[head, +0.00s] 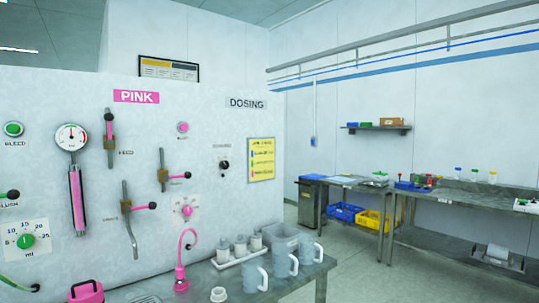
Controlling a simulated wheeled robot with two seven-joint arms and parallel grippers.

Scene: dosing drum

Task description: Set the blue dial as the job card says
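The yellow job card (261,160) hangs on the right part of the white wall panel, below the DOSING sign (246,104). It has several printed lines with coloured marks, too small to read. I see no blue dial in the head view. A green dial (27,241) with a numbered scale is at the lower left of the panel. A pink dial (187,210) is on a small white plate near the panel's middle. Neither of my grippers is in view.
A metal bench (310,277) below the panel holds several clear jugs (284,262), a grey bin (282,237) and a pink curved spout (182,270). Pink levers and a gauge (71,137) stick out from the panel. Open floor (357,280) lies right, before other workbenches.

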